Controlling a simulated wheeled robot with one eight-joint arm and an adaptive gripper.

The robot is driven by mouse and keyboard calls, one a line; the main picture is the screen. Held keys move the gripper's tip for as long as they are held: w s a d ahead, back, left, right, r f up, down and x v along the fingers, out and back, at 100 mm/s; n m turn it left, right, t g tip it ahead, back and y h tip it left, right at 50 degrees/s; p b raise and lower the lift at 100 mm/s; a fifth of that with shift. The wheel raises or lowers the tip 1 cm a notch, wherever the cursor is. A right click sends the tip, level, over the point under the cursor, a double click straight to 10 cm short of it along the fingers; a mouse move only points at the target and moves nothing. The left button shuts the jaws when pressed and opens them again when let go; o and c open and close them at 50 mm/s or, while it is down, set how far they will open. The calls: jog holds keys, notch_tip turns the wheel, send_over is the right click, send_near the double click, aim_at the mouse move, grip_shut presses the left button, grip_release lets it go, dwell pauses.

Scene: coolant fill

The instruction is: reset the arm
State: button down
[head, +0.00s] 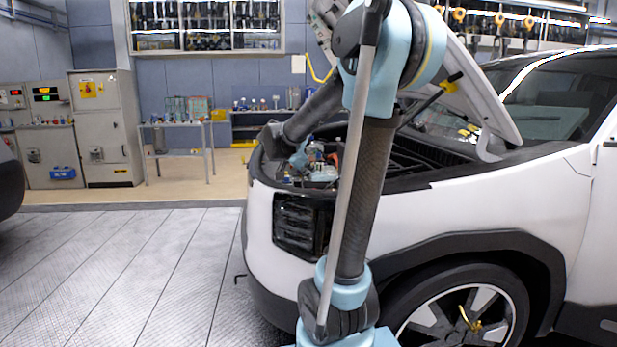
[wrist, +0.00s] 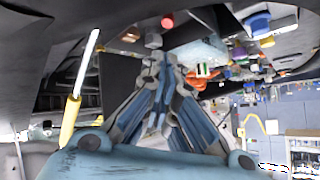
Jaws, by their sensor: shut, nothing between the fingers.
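My gripper (wrist: 158,68) is in the middle of the wrist view. Its blue and grey fingers are drawn together at the tips with nothing between them. In the head view my arm rises in front of the white car (head: 440,205) and bends down toward the open engine bay (head: 322,165). There the gripper end is small and partly hidden among engine parts. The wrist view looks upside down and shows a red cap (wrist: 167,22) and a blue cap (wrist: 259,22) beyond the fingertips. I cannot tell whether the fingers touch anything.
The raised hood (head: 478,95) and the yellow-ended rod (wrist: 80,95) stand close around my arm. A front wheel (head: 470,315) is at lower right. The floor (head: 130,260) left of the car is clear. A workbench (head: 175,125) and grey cabinets (head: 105,125) stand behind.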

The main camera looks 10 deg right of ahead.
jog(key=shift+s+a, duration=0.1)
jog(key=shift+a, duration=0.05)
jog(key=s+f+n+y, duration=0.1)
jog(key=s+n, duration=0.1)
jog(key=s, duration=0.1)
jog(key=s+f+n+y, duration=0.1)
jog(key=s+f+n, duration=0.1)
jog(key=s, duration=0.2)
jog(key=s+a+f+n+y, duration=0.1)
jog(key=s+n, duration=0.1)
jog(key=s, duration=0.1)
jog(key=shift+s+a+f+g+y, duration=0.1)
jog(key=shift+s+f+g+y, duration=0.2)
jog(key=shift+f, duration=0.1)
jog(key=s+a+f+n+g+y, duration=0.2)
jog(key=s+f, duration=0.5)
jog(key=s, duration=0.5)
jog(key=s+a+f+n+g+y, duration=0.1)
jog(key=s+a+f+n+g, duration=0.1)
jog(key=s+f+n, duration=0.3)
jog(key=s+f, duration=0.3)
jog(key=s, duration=0.4)
jog(key=shift+a+f+y, duration=0.2)
jog(key=shift+y, duration=0.2)
jog(key=shift+w+f+g, duration=0.2)
jog(key=shift+w+g, duration=0.1)
jog(key=shift+w, duration=0.15)
